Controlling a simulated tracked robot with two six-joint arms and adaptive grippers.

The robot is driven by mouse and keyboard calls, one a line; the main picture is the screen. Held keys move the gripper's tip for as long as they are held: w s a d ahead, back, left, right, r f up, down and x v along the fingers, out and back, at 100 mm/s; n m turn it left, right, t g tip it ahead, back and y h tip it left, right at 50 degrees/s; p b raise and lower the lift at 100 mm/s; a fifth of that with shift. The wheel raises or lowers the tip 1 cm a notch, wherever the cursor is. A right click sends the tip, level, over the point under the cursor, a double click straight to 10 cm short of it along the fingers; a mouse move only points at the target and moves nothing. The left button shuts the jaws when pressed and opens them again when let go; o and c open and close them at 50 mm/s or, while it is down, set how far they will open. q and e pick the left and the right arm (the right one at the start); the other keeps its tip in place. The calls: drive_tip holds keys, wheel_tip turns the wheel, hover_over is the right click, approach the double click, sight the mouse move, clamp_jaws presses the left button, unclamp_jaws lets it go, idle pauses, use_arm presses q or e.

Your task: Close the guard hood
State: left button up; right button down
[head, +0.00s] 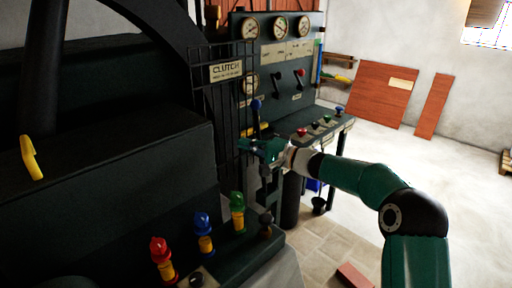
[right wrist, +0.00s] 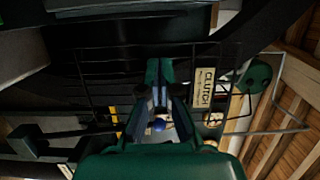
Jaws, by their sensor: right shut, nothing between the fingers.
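A large dark machine housing (head: 110,165) fills the left of the head view, with a yellow handle (head: 30,158) on its sloping upper face. It may be the guard hood; I cannot tell how far it is open. A black wire guard (head: 205,110) with a CLUTCH plate (head: 225,72) stands at its right end. My right gripper (head: 250,148) is shut and empty, just right of the wire guard. In the right wrist view, the gripper (right wrist: 158,105) points toward the bars, with the CLUTCH plate (right wrist: 204,88) to its right. Contact with the bars is unclear.
Red (head: 161,258), blue (head: 203,232) and green (head: 238,212) topped fittings stand along the machine's front. A control panel (head: 285,75) with gauges and levers stands behind the gripper. A brick (head: 354,275) lies on the floor. The floor to the right is mostly open.

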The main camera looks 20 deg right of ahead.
drive_tip(key=w+a+b, duration=0.1)
drive_tip(key=w+a, duration=0.1)
drive_tip(key=a, duration=0.4)
drive_tip(key=shift+w+a, duration=0.15)
drive_tip(key=shift+a, duration=0.1)
